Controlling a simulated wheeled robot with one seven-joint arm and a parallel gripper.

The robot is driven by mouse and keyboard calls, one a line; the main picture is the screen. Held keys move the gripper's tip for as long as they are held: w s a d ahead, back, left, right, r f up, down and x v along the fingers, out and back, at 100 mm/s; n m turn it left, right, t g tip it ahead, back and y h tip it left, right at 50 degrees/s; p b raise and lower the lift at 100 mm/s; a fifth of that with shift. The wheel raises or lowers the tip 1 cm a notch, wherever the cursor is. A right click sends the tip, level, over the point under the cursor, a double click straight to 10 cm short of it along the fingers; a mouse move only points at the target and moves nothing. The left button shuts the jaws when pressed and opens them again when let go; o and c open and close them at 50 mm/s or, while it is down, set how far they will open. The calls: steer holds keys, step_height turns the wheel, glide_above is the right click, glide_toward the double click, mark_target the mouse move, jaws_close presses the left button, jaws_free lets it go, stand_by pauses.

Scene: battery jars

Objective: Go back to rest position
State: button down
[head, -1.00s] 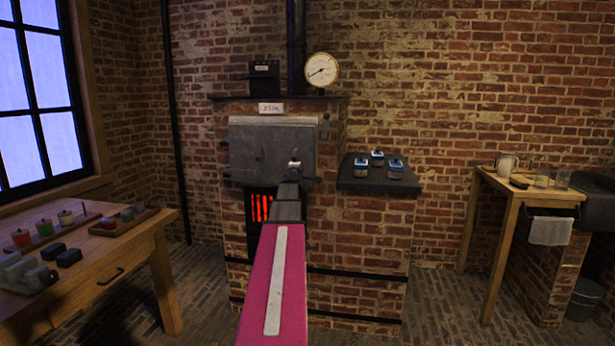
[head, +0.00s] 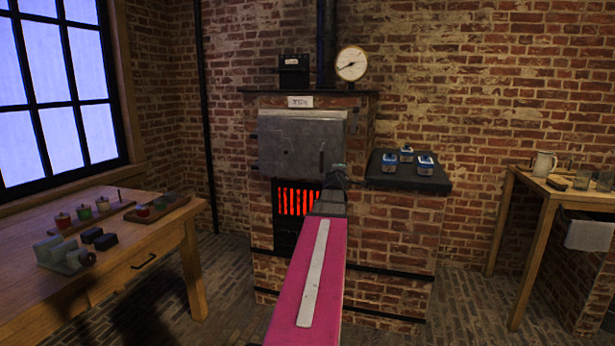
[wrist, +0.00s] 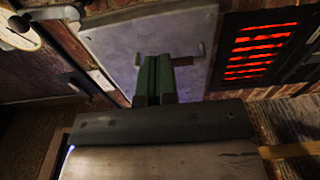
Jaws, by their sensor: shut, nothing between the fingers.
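My gripper (wrist: 154,80) shows in the wrist view as two green fingers pressed together, with nothing between them. It is in front of the furnace's grey metal door (wrist: 125,45), which also shows in the head view (head: 300,142). The door looks shut, and a small handle shows close to the fingertips in the wrist view. I cannot tell whether the fingers touch it. In the head view my pink arm reaches forward to the furnace and hides most of the gripper.
A glowing grate (head: 296,200) is below the door. A dark shelf (head: 440,183) right of the furnace holds three small blue-and-white items. A wooden table (head: 120,265) with jars and blocks stands left. Another table (head: 562,200) stands right. Brick floor lies between them.

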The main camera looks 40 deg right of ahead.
steer(key=w+a+f+m+g+y, duration=0.1)
steer(key=w+a+f+m+y, duration=0.15)
steer(key=a+f, duration=0.75)
steer(key=w+a+f+m+g+y, duration=0.1)
steer(key=w+a+f+g+y, duration=0.2)
steer(key=a+f, duration=0.6)
steer(key=w+a+f+m+y, duration=0.3)
steer(key=a+f, duration=0.4)
steer(key=a, duration=0.6)
steer(key=s+a+f+g+y, duration=0.1)
steer(key=a+f, duration=0.4)
steer(key=a, duration=0.5)
steer(key=s+a+f+m+g+y, duration=0.1)
steer(key=s+a+f+g, duration=0.3)
steer(key=a, duration=0.7)
steer(key=s+a+f+g+y, duration=0.2)
steer(key=s+a+f, duration=0.3)
steer(key=a, duration=0.5)
steer(key=shift+s+a+f+y, duration=0.25)
steer(key=shift+s+f+y, duration=0.2)
steer(key=shift+y, duration=0.3)
